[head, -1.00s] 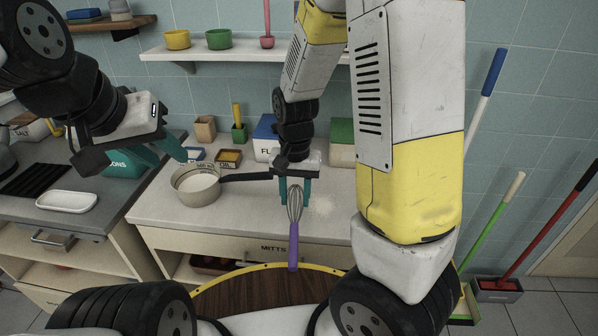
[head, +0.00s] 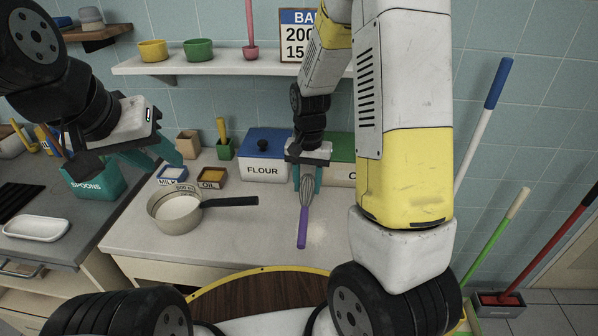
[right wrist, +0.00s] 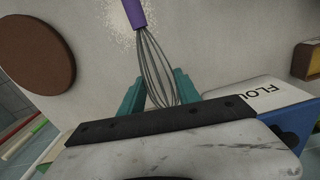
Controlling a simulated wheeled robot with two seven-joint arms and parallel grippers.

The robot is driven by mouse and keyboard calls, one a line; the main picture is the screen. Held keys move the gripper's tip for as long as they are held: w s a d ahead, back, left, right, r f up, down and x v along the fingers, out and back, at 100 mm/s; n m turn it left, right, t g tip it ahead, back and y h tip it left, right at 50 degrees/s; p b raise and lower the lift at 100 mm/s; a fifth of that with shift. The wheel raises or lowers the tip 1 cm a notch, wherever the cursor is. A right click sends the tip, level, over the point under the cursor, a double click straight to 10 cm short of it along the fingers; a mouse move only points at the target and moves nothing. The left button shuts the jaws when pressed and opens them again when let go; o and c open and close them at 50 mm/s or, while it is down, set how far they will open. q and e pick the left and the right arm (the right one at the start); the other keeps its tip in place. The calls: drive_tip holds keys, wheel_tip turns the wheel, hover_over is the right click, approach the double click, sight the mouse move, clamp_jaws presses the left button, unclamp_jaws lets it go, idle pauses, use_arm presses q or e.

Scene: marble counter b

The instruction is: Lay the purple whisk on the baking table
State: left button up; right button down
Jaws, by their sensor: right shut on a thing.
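The purple whisk (head: 303,226) has a purple handle and grey wires. My right gripper (head: 305,182) is shut on its wire head, and the handle points down and slightly toward me in the head view. In the right wrist view the whisk (right wrist: 152,62) runs between the teal fingers (right wrist: 160,92). The pale counter (head: 255,236), which I take for the baking table, lies under it. I cannot tell whether the handle end touches the surface.
A saucepan (head: 168,218) with its black handle (head: 230,201) stands left of the whisk. The flour box (head: 264,173), milk (head: 170,176) and oil (head: 211,178) containers stand behind. The spoons box (head: 95,184) and white dish (head: 36,229) are further left.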

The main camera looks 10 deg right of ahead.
sight(309, 175)
drive_tip(key=w, duration=0.1)
drive_tip(key=w+d, duration=0.1)
drive_tip(key=w, duration=0.1)
drive_tip(key=shift+w+f, duration=0.15)
drive_tip(key=shift+f, duration=1.8)
drive_tip(key=shift+f, duration=0.1)
drive_tip(key=c, duration=0.9)
unclamp_jaws()
drive_tip(key=shift+o, duration=0.2)
